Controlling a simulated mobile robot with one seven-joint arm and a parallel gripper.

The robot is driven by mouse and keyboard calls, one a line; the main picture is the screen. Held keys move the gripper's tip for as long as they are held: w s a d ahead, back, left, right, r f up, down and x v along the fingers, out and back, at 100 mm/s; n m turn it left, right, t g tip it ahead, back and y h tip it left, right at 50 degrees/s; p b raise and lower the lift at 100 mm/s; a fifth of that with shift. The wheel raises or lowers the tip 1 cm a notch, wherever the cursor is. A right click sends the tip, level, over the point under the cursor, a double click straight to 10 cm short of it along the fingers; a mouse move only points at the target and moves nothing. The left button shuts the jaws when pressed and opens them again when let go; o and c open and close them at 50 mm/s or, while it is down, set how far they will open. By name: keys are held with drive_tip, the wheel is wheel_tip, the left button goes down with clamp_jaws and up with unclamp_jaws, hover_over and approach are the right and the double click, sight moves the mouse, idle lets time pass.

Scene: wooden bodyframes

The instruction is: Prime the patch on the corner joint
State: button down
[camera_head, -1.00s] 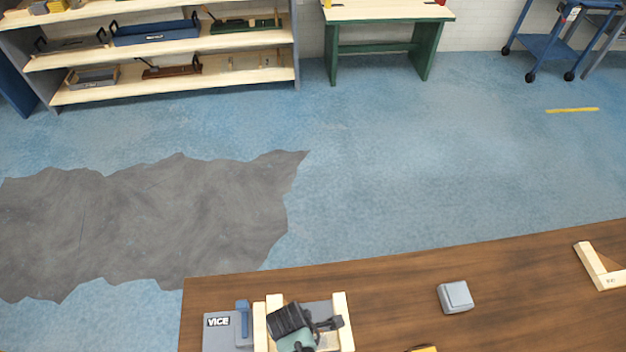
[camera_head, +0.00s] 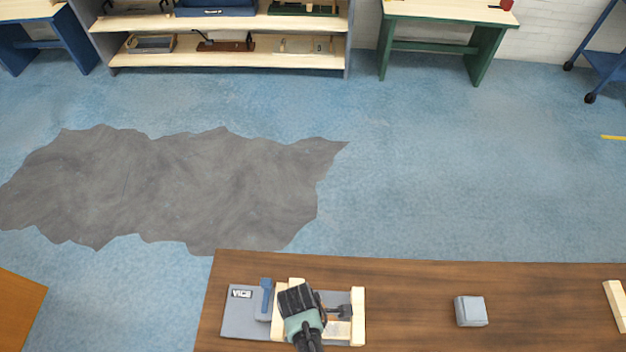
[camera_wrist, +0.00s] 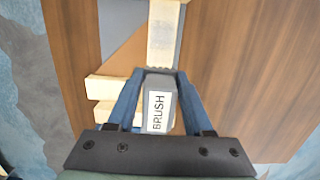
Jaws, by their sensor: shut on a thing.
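A grey brush labelled BRUSH (camera_wrist: 157,105) is between the two blue fingers of my gripper (camera_wrist: 158,85), which is shut on it. The brush's front end meets or overlaps a pale wooden bar (camera_wrist: 163,35) in the wrist view; whether it touches cannot be told. In the head view my gripper (camera_head: 303,305) is over the wooden frame (camera_head: 357,318) at the grey vice (camera_head: 238,320), hiding part of both.
The brown bench (camera_head: 420,310) has clear room right of the vice. A grey block (camera_head: 471,311) sits there, and another pale wooden piece (camera_head: 614,305) lies at the right edge. A shelf unit (camera_head: 230,62) and a green-legged table (camera_head: 440,47) stand at the back.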

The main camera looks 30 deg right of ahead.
drive_tip(key=shift+r+p, duration=0.75)
drive_tip(key=shift+r, duration=0.4)
drive_tip(key=shift+r, duration=0.1)
wheel_tip(320, 180, up, 3)
drive_tip(key=p, duration=0.3)
drive_tip(key=shift+f, duration=0.2)
idle(0.8)
drive_tip(key=f+b, duration=0.2)
drive_tip(key=d+f+b, duration=0.1)
drive_tip(key=f, duration=0.1)
drive_tip(key=s+f+b, duration=0.1)
drive_tip(key=f+b, duration=0.1)
drive_tip(key=f, duration=0.1)
drive_tip(key=shift+d+b, duration=0.25)
drive_tip(key=shift+b, duration=0.05)
drive_tip(key=shift+r, duration=0.1)
drive_tip(key=shift+f+b, duration=0.85)
drive_tip(key=shift+f, duration=0.2)
idle(0.4)
